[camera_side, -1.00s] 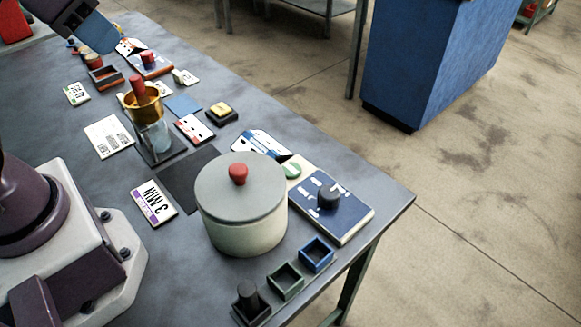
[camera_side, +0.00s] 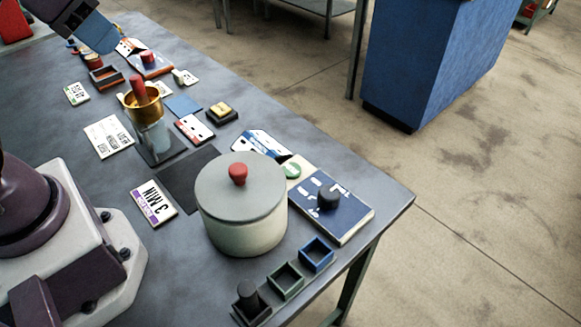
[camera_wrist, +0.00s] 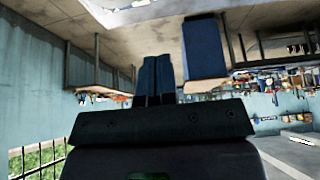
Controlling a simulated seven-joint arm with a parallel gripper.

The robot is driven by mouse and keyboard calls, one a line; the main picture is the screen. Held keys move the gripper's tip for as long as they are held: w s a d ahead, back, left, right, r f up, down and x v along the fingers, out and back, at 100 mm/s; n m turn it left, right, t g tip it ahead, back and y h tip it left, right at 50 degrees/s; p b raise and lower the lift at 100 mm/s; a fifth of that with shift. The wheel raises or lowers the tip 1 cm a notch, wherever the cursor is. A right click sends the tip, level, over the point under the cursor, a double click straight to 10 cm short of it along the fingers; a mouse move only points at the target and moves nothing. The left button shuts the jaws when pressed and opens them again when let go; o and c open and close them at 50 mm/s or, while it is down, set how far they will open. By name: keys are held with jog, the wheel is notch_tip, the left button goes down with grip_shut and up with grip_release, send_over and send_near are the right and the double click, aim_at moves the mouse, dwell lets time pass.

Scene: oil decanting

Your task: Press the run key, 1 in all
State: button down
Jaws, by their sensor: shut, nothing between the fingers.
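My gripper (camera_wrist: 158,62) shows in the wrist view as two blue fingers side by side, shut with nothing between them. A green round button (camera_side: 291,170) sits by a blue panel with a black knob (camera_side: 328,197), behind the pot. A yellow key on a dark base (camera_side: 222,111) stands near the middle of the table. No readable label tells which one is the run key. My gripper touches neither key.
A lidded pot (camera_side: 242,222) with a red knob stands at the front. A brass funnel (camera_side: 143,108) sits over a clear vessel. Cards lie about the table (camera_side: 75,190). A blue cabinet (camera_side: 430,65) stands beyond.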

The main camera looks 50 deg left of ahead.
jog(key=shift+f, duration=0.1)
dwell(0.5)
jog(key=w+d+f+n+g+h, duration=0.5)
jog(key=w+d+f+n+h, duration=0.3)
jog(key=w+f+n, duration=0.55)
jog(key=w+f+n+t, duration=0.2)
jog(key=w+f+n, duration=0.2)
jog(key=n, duration=0.7)
jog(key=w+f+n+t+y, duration=0.1)
jog(key=w+f+n+t, duration=0.2)
jog(key=w+n, duration=0.3)
jog(key=f+n, duration=0.1)
jog(key=n, duration=0.4)
jog(key=shift+w+a+t, duration=0.15)
jog(key=shift+w+t, duration=0.15)
jog(key=shift+w, duration=0.05)
